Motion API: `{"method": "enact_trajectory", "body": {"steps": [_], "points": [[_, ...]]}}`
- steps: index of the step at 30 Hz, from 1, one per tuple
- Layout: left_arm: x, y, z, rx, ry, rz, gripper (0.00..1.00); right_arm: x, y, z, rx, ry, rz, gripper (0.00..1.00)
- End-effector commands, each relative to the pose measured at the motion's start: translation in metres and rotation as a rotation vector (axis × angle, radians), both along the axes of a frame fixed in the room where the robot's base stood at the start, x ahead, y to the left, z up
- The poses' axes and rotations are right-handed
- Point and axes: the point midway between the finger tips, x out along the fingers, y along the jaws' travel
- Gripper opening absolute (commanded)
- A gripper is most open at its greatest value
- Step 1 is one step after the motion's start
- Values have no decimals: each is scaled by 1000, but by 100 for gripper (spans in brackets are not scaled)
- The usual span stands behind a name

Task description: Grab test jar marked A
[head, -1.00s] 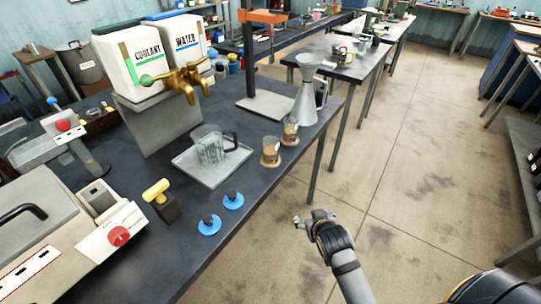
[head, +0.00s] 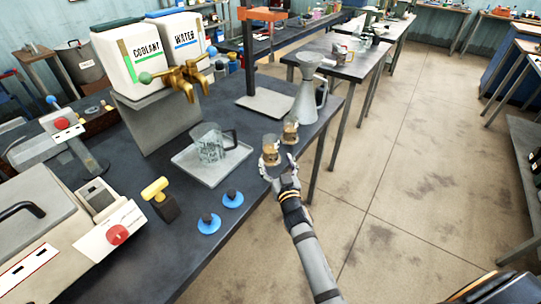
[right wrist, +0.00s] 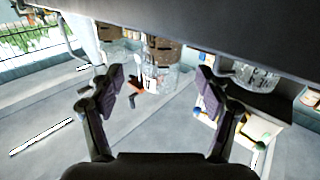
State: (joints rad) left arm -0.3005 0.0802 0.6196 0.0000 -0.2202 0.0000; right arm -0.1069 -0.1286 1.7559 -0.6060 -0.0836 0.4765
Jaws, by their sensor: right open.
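Two small test jars with brown contents stand near the right edge of the dark workbench: a nearer jar (head: 270,151) and a farther jar (head: 290,131). The letters on their labels are too small to read surely. My right gripper (head: 281,171) is open just in front of the nearer jar, at the bench edge. In the right wrist view, which looks upside down, the nearer jar (right wrist: 159,76) shows beyond and between the spread fingers (right wrist: 158,92). The farther jar (right wrist: 112,50) is to its left. My left gripper is not in view.
A glass jug (head: 209,147) stands on a metal tray (head: 185,164) left of the jars. A metal funnel-topped can (head: 307,100) stands behind them. Brass taps (head: 187,77) and coolant and water containers are farther left. Open floor lies to the right.

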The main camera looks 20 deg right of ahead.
Motion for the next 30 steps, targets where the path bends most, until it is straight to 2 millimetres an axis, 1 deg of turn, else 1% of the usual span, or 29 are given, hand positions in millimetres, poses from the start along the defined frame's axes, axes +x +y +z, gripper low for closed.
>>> {"method": "enact_trajectory", "body": {"steps": [1, 3, 8, 11, 13, 15, 17, 20, 25, 26, 30], "points": [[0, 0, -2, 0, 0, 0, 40, 7, -1, -1, -1, -1, 0, 76], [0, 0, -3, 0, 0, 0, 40, 13, -1, -1, -1, 1, -1, 76], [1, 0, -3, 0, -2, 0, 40, 17, -1, -1, 0, 2, -1, 76], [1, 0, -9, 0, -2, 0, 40, 32, -1, -4, -1, 1, -1, 76], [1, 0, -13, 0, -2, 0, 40, 45, 0, -6, -1, 0, -1, 76], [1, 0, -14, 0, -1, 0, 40, 56, -1, -5, -1, 0, -1, 76], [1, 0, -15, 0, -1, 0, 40, 63, -2, -5, -2, 0, -1, 76], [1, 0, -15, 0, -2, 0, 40, 67, -2, -5, 0, 2, -1, 76], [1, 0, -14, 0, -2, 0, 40, 67, -2, -5, 0, 3, -1, 76], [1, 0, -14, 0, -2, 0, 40, 67, -2, -5, 0, 3, -1, 74], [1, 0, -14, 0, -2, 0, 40, 67, -2, -5, 0, 3, -1, 55]]}}
